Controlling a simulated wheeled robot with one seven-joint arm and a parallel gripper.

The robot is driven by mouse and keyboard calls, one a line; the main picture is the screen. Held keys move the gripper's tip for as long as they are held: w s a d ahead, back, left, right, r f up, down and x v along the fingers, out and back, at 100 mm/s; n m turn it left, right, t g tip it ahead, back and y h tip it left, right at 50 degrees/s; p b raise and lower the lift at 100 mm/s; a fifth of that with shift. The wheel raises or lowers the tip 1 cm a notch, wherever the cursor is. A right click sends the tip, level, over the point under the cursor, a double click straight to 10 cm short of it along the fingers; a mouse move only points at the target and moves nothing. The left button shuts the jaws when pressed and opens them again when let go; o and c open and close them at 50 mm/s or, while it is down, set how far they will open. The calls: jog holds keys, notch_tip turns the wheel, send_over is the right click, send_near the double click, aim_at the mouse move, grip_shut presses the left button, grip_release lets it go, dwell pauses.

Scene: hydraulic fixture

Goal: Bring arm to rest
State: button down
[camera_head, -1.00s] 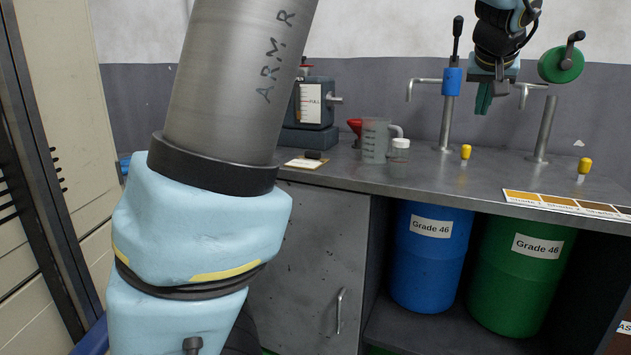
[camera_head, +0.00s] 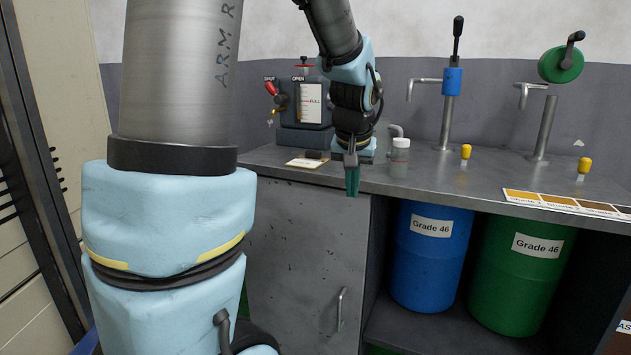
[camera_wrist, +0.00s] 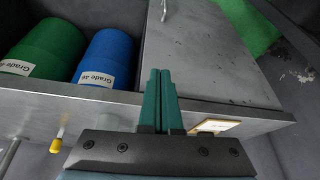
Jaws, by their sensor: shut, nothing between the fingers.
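My gripper (camera_head: 352,181) hangs in front of the counter's front edge in the head view, pointing down. Its two green fingers are closed together with nothing between them. In the wrist view the gripper (camera_wrist: 160,74) shows from behind, its fingers side by side against the grey cabinet door. My arm reaches from the large upright link at the left, over the top, and down to the gripper. Part of the arm is out of the picture at the top.
The metal counter (camera_head: 440,178) carries a reservoir unit (camera_head: 305,110), a white-capped jar (camera_head: 400,155), a blue-collared pump (camera_head: 452,82) and a green-wheeled tap (camera_head: 560,62). A blue drum (camera_head: 430,265) and green drum (camera_head: 515,280) stand underneath. My gripper partly hides the clear jug behind it.

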jog(key=s+a+f+n+g, duration=0.25)
jog(key=s+a+f, duration=0.65)
jog(key=s+a, duration=0.55)
notch_tip(320, 180, up, 14)
jog(key=w+p, duration=0.1)
jog(key=p, duration=1.4)
jog(key=shift+w+r+m+y, duration=0.2)
jog(key=shift+w+m+y, duration=0.05)
jog(key=shift+m+y, duration=0.1)
jog(key=shift+g, duration=0.25)
